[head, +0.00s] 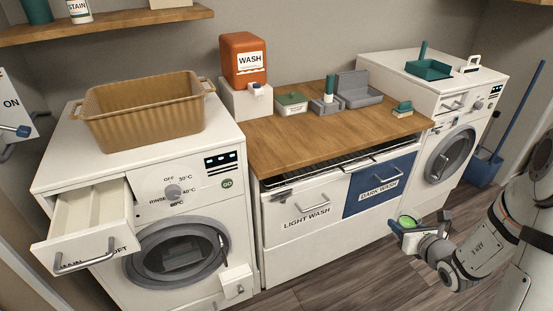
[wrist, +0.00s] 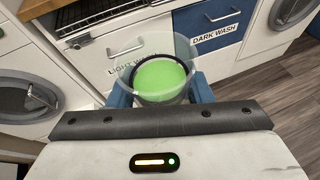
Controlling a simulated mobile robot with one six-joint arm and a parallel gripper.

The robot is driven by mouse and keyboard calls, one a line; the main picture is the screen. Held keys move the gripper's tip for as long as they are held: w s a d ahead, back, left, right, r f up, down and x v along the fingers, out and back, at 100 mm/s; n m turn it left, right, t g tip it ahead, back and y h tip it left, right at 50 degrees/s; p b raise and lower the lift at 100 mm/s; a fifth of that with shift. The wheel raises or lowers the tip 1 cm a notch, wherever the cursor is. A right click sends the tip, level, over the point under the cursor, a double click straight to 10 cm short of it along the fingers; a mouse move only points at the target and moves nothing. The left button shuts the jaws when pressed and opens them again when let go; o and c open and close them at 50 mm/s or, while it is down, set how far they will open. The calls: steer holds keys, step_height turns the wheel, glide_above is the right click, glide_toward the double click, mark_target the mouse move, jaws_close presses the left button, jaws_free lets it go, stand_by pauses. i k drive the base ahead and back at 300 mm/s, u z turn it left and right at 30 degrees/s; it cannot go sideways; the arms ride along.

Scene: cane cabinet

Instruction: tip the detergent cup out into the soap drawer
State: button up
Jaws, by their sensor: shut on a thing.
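The detergent cup (head: 408,220) is clear and holds bright green liquid. My gripper (head: 404,230) is shut on it at the lower right, in front of the right end of the hamper unit. In the wrist view the cup (wrist: 161,76) looks upright between the blue fingers of my gripper (wrist: 161,92), with the liquid inside it. The soap drawer (head: 85,220) is pulled open at the upper left of the left washing machine, far to the left of my gripper. Its compartments look empty, and its front lettering is partly hidden by the handle.
A tan basket (head: 145,112) stands on the left washer (head: 190,190). The floor before the hampers looks clear.

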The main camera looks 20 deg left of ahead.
mark_target(92, 225)
steer(key=u, duration=0.7)
steer(key=i, duration=0.25)
steer(key=u, duration=2.4)
steer(key=k, duration=0.4)
steer(key=u, duration=0.45)
steer(key=i, duration=1.4)
steer(key=z, duration=0.35)
